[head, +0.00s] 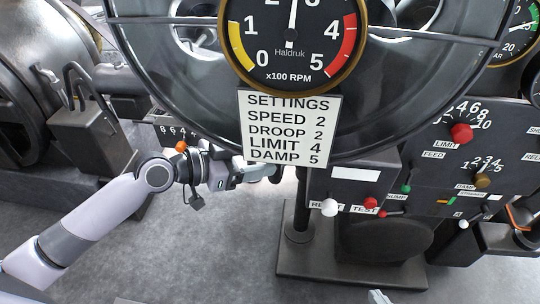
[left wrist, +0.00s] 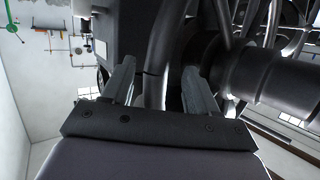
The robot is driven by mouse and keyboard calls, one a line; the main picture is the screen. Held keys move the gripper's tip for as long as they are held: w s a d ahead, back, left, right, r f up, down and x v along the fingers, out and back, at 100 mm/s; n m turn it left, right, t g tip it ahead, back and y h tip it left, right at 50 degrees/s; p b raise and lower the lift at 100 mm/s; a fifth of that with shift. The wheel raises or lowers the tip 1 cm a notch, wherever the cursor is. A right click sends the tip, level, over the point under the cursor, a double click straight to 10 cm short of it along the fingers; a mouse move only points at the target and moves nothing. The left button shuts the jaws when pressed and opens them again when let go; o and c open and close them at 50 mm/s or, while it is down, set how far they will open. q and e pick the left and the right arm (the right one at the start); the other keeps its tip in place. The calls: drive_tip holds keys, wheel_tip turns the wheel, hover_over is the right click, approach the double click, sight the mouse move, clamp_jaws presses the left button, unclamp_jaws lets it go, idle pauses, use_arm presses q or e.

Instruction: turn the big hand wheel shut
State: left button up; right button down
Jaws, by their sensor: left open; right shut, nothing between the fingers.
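A large dark wheel (head: 178,118) with a glossy rim fills the top of the head view behind a round gauge; I take it for the big hand wheel, though I cannot tell for sure. My left gripper (head: 262,173) is at its lower rim, its fingertips partly hidden in the head view. In the left wrist view the left gripper (left wrist: 158,66) is open, with a dark curved bar (left wrist: 166,45) seen between its fingers; I cannot tell whether they touch it. Only a small bit of my right gripper (head: 379,297) shows at the bottom edge; it is shut and empty.
The gauge (head: 290,50) and a settings card (head: 288,128) hang before the wheel. A control panel (head: 440,200) with knobs and levers is at right, above a dark base plate (head: 300,262). Dark machinery (head: 80,130) stands at left. Grey floor below is open.

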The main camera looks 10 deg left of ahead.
use_arm(q)
drive_tip(key=shift+s+a+r, duration=0.25)
drive_tip(key=shift+s+a, duration=0.15)
drive_tip(key=shift+a, duration=0.1)
drive_tip(key=s+a+f+n+t+y, duration=0.1)
drive_tip(key=s+a+f+n+y, duration=0.35)
drive_tip(key=s+f, duration=0.45)
drive_tip(key=s+a+f+n+t+y, duration=0.1)
drive_tip(key=s+a+f+n+y, duration=0.35)
drive_tip(key=s+f, duration=0.5)
wheel_tip(320, 180, up, 9)
drive_tip(key=a+p, duration=0.1)
drive_tip(key=p, duration=1.2)
drive_tip(key=shift+y, duration=0.4)
